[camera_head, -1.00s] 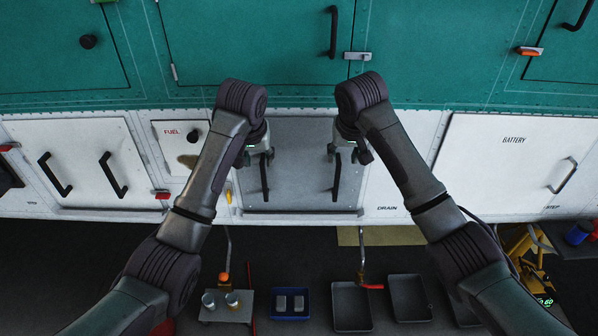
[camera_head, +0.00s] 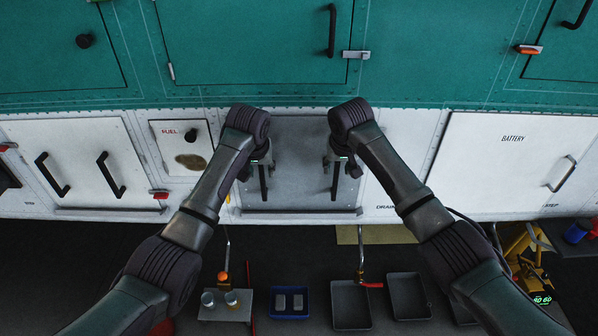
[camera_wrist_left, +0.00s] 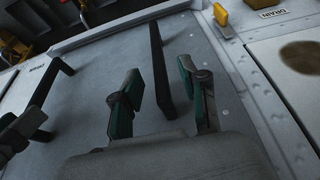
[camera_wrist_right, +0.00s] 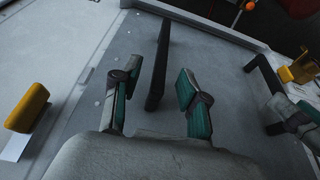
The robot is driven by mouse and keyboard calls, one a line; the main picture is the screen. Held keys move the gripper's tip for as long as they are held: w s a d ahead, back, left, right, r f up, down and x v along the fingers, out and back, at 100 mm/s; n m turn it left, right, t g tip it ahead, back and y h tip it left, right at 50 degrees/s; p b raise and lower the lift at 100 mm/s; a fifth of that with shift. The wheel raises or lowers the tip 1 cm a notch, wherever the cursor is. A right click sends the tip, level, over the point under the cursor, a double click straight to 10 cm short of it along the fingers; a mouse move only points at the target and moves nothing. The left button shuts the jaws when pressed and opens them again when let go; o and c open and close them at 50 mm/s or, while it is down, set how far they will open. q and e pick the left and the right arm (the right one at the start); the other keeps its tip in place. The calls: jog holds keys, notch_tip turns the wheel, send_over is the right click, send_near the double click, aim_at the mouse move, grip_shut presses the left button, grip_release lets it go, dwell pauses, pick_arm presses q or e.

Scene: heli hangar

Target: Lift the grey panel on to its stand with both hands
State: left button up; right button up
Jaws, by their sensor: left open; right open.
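The grey panel (camera_head: 300,150) is upright in the white lower wall of the aircraft, with two upright black bar handles. My left gripper (camera_head: 258,168) is at its left handle (camera_head: 263,185). My right gripper (camera_head: 341,165) is at its right handle (camera_head: 335,184). Both grippers are open. In the left wrist view a black handle (camera_wrist_left: 158,60) stands between the parted fingers; in the right wrist view a handle (camera_wrist_right: 157,70) does too. I cannot tell whether any finger touches a handle. I cannot pick out a separate stand with certainty.
A white panel with two black handles (camera_head: 132,160) is to the left, beside the fuel panel (camera_head: 170,133). The battery panel (camera_head: 505,185) is to the right. Below are a blue bin (camera_head: 289,316), dark trays (camera_head: 352,306) and a small cart with cans (camera_head: 240,311).

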pick_arm(q)
jog(key=shift+x, duration=2.3)
pick_arm(e)
jog(key=shift+x, duration=2.3)
pick_arm(q)
grip_shut()
pick_arm(e)
jog(key=shift+r, duration=0.1)
grip_shut()
pick_arm(q)
jog(key=shift+r, duration=0.15)
